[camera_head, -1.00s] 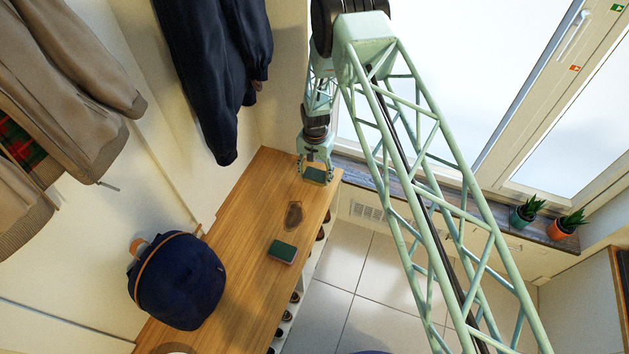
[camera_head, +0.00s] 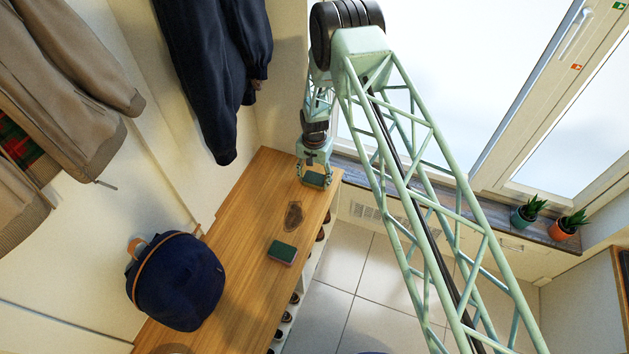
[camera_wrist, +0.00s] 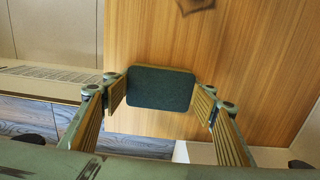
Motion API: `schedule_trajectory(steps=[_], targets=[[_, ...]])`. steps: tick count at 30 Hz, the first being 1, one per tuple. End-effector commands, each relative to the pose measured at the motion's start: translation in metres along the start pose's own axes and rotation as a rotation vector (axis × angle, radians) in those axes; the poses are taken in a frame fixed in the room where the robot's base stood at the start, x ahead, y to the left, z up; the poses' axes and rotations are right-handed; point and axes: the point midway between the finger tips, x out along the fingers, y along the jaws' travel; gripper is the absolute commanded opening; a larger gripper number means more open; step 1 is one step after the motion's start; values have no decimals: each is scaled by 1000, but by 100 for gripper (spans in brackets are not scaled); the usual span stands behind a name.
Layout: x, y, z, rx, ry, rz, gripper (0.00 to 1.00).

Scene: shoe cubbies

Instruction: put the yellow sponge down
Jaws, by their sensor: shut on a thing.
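The yellow sponge (camera_wrist: 160,88) has a dark green scouring face turned up, with a thin yellow edge showing in the wrist view. My gripper (camera_head: 314,179) is shut on the sponge, with one ribbed finger at each short side. The sponge is over the far end of the wooden bench top (camera_head: 250,210), close to its surface. I cannot tell whether its underside touches the wood.
A second sponge (camera_head: 282,252), green on top with a reddish side, lies nearer on the bench. A dark knot marks the wood between them. A navy bag (camera_head: 180,285) stands at the left. Shoes sit in cubbies below. Potted plants (camera_head: 528,211) stand on the windowsill.

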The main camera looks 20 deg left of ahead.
Motion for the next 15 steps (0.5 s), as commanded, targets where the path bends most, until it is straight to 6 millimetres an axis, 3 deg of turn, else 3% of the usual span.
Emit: schedule_trajectory(steps=[14, 15], targets=[[4, 0, 0, 0, 0, 0, 37], [4, 0, 0, 0, 0, 0, 53]])
